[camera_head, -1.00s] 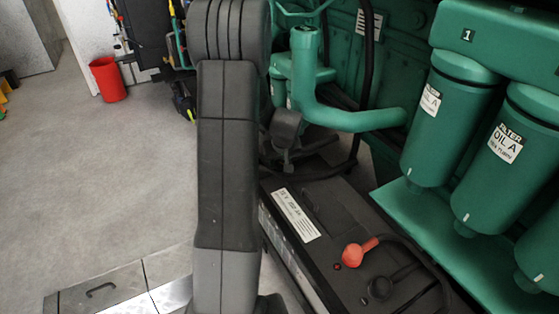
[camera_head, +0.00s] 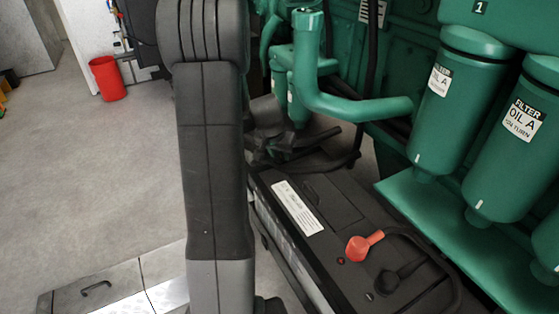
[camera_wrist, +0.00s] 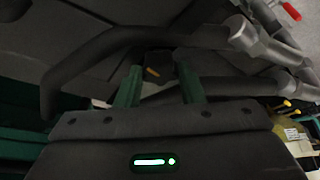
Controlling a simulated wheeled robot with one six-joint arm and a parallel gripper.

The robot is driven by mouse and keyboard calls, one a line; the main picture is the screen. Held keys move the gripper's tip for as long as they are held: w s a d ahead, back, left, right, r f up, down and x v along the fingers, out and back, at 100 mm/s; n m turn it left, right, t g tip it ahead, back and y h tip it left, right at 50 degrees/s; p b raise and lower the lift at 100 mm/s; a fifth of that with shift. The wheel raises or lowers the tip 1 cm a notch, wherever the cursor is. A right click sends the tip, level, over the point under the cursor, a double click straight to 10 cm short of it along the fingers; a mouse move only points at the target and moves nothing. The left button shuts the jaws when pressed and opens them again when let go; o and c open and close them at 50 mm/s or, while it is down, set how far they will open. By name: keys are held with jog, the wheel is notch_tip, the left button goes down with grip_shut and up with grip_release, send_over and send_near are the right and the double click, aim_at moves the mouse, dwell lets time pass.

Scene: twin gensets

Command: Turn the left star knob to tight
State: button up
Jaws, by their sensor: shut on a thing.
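In the wrist view, my gripper (camera_wrist: 160,78) shows two green fingers, one on each side of a dark knob (camera_wrist: 157,72) with a short orange mark. The fingers are shut on this dark knob, which I take to be the left star knob. Its lobes and full outline are too dark to make out. In the head view, my grey arm stands in front, left of the battery. My fingertips and the knob cannot be told apart there among the dark parts beside the arm.
A black battery (camera_head: 320,255) with a red terminal cap (camera_head: 358,246) lies right of my arm. Green oil filters (camera_head: 455,105) and a green pipe (camera_head: 350,112) stand behind. Dark hoses (camera_wrist: 110,45) cross close to my fingers. Floor at left is open, with a red bin (camera_head: 107,78).

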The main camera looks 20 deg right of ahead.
jog(key=m+b, duration=0.1)
jog(key=b, duration=0.1)
jog(key=m+g+h+b, duration=0.1)
jog(key=m+b, duration=0.1)
jog(key=shift+w+a+f+m+b, duration=0.1)
jog(key=shift+f+m+b, duration=0.2)
jog(key=shift+f+b, duration=0.1)
jog(key=m, duration=0.1)
jog(key=m+g+b, duration=0.1)
jog(key=m+b, duration=0.1)
jog(key=shift+w+r+m, duration=0.1)
jog(key=shift+r+m, duration=0.15)
jog(key=shift+m, duration=0.05)
jog(key=m+g, duration=0.2)
jog(key=m, duration=0.1)
jog(key=shift+r+m+h, duration=0.15)
jog(key=shift+m+h, duration=0.15)
jog(key=shift+m, duration=0.1)
jog(key=shift+w+m+g+y, duration=0.1)
jog(key=shift+m+g+y, duration=0.45)
jog(key=shift+m, duration=1.55)
jog(key=shift+g+h, duration=0.25)
jog(key=o, duration=1)
